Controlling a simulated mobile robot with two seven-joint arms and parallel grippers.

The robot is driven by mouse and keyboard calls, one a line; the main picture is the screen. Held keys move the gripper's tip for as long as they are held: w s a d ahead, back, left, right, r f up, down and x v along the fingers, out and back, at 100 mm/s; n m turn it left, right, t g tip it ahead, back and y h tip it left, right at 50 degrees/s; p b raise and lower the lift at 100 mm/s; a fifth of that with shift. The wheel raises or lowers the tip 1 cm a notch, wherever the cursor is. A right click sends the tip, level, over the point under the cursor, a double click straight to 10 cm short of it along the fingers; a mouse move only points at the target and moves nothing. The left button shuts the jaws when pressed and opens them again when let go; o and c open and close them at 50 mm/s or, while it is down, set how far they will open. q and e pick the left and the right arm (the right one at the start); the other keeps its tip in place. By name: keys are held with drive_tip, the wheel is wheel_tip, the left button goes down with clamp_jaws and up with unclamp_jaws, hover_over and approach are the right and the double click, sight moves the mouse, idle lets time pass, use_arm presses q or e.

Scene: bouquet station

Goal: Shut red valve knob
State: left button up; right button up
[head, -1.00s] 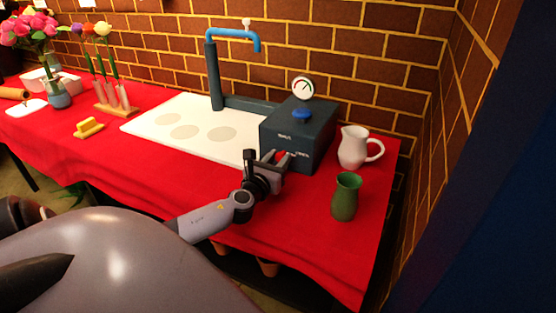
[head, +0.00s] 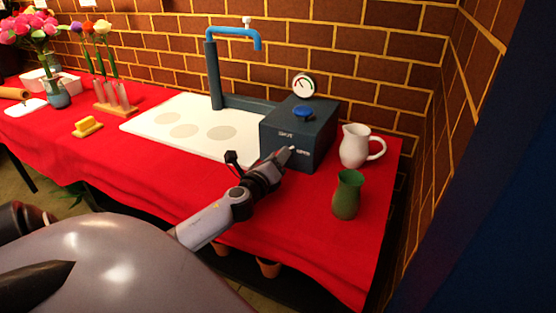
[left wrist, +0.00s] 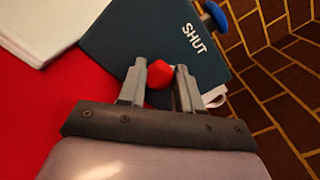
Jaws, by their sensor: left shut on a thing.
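The red valve knob (left wrist: 160,76) shows in the left wrist view on the front face of a dark box (left wrist: 125,35). In the head view it is hidden behind my gripper. My left gripper (left wrist: 168,80) is shut on the knob, with one finger on each side of it. In the head view my left gripper (head: 286,157) is at the front face of the dark box (head: 292,128) and looks rolled. The word SHUT is readable on the box in the left wrist view. My right gripper is not in view.
A white pitcher (head: 355,146) and a green vase (head: 347,194) stand right of the box. A blue knob (head: 303,112) and a gauge (head: 303,85) top it. A white mat (head: 150,125) lies left, under a blue spout (head: 235,34). Red cloth (head: 130,170) in front is mostly clear.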

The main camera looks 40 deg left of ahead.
use_arm(q)
drive_tip(key=n, duration=0.4)
drive_tip(key=shift+n, duration=0.3)
drive_tip(key=n, duration=0.4)
drive_tip(key=shift+f+n, duration=0.1)
drive_tip(key=shift+n, duration=0.7)
drive_tip(key=o, duration=1)
drive_tip(key=shift+p+v, duration=0.35)
drive_tip(key=shift+v, duration=3.25)
